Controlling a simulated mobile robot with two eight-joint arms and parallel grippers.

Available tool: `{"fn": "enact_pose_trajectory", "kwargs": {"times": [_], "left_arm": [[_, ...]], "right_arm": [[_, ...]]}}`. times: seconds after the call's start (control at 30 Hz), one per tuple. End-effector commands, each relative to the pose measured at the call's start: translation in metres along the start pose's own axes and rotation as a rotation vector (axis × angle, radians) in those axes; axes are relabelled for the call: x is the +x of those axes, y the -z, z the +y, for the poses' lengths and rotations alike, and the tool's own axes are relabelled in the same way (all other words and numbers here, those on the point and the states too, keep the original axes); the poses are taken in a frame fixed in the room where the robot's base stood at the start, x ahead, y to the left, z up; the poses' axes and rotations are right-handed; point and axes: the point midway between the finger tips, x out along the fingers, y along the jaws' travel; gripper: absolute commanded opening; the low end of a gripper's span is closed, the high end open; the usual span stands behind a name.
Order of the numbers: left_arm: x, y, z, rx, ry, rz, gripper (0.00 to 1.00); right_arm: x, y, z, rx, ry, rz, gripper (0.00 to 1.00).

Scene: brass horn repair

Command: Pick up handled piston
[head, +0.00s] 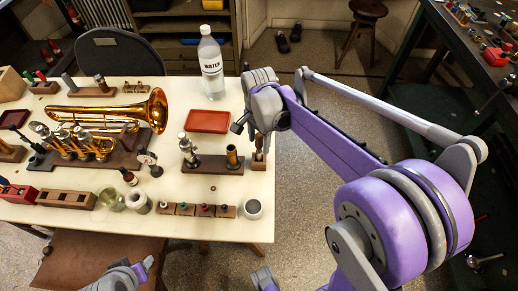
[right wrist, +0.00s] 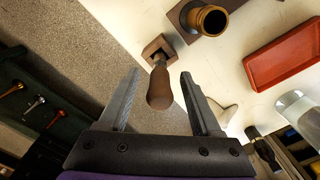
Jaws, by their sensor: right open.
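A piston with a brown wooden handle (right wrist: 160,88) stands in a small square wooden base (right wrist: 158,48) in the right wrist view. I take it to be the handled piston. In the head view the base (head: 258,167) is at the table's right edge, with the piston largely hidden by my gripper. My right gripper (head: 254,122) is open above it. In the right wrist view the handle lies between the two spread fingers (right wrist: 160,74), with gaps on both sides. Grey and purple parts of mine show at the bottom of the head view; the left gripper's jaws are not clear.
A wooden block with a brass cylinder (head: 232,157) stands left of the piston. A red tray (head: 208,121) and a water bottle (head: 211,68) are farther back. A brass horn (head: 120,115) lies at left. Open floor is right of the table (head: 262,217).

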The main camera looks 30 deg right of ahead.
Motion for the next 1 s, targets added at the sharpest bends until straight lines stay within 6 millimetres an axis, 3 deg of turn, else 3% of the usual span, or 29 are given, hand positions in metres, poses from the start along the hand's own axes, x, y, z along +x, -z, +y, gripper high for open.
{"fn": "enact_pose_trajectory", "kwargs": {"times": [0.23,0.6,1.0], "left_arm": [[0.0,0.0,0.0,0.0,0.0,0.0,0.5],[0.0,0.0,0.0,0.0,0.0,0.0,0.5],[-0.0002,0.0001,0.0,0.0,0.0,0.0,0.5]], "right_arm": [[0.0016,-0.0001,-0.0001,0.0,0.0,0.0,0.63],[0.0013,-0.0001,0.0,0.0,0.0,0.0,0.0],[-0.0002,-0.0001,0.0,0.0,0.0,0.0,0.0]]}}
